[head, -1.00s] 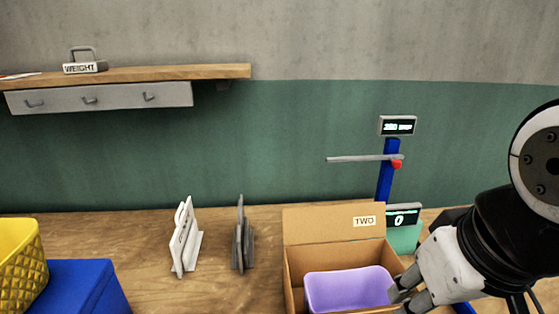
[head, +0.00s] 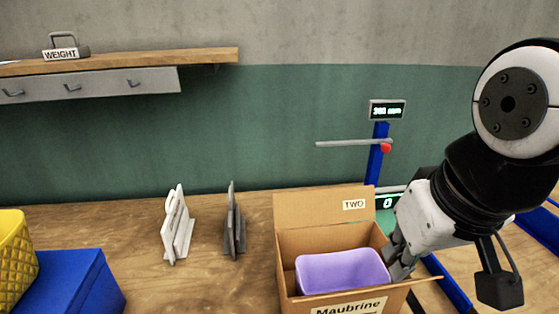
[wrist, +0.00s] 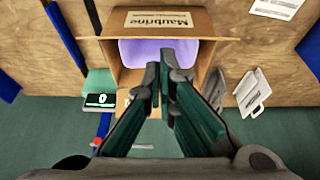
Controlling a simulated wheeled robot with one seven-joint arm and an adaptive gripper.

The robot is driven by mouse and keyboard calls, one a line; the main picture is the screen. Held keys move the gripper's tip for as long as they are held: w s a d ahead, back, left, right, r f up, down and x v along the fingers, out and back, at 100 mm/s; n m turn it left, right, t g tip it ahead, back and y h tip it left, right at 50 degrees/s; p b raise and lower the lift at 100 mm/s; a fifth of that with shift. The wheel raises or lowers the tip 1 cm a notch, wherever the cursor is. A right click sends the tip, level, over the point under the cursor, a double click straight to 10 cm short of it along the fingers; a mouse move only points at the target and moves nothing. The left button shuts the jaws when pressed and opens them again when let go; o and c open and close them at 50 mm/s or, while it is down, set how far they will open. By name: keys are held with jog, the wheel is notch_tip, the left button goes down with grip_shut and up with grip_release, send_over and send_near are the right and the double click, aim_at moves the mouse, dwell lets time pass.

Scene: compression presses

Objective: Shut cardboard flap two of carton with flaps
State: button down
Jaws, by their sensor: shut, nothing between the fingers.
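The open cardboard carton (head: 288,245) stands on the table with a purple bin (head: 342,272) inside. Flap two (head: 322,207), labelled TWO, stands raised along the carton's back edge. The carton's front bears a Maubrine label (head: 347,307), which also shows in the wrist view (wrist: 160,20). My gripper (head: 398,266) is beside the carton's right rim in the head view; contact is unclear. In the wrist view its fingers (wrist: 165,75) are together and empty, in front of the purple bin (wrist: 135,51), hiding part of the carton and flap two.
A blue post with a red knob (head: 378,155) and a display stand behind the carton. White (head: 177,228) and dark (head: 234,225) upright holders stand to its left. A blue box (head: 70,285) and yellow basket (head: 15,245) are far left. Bare table lies between.

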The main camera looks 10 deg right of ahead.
jog(key=w+r, duration=0.4)
jog(key=w, duration=0.6)
jog(key=g+p, duration=0.1)
jog(key=p, duration=0.1)
send_over(326, 207)
jog(key=s, duration=0.3)
jog(key=f, duration=0.1)
jog(key=w+f, duration=0.5)
jog(key=w, duration=0.4)
notch_tip(326, 207, down, 8)
jog(key=s+p, duration=0.1)
jog(key=p, duration=0.2)
jog(key=shift+s+d+p, duration=0.25)
jog(key=shift+s+p, duration=0.05)
jog(key=shift+s, duration=0.1)
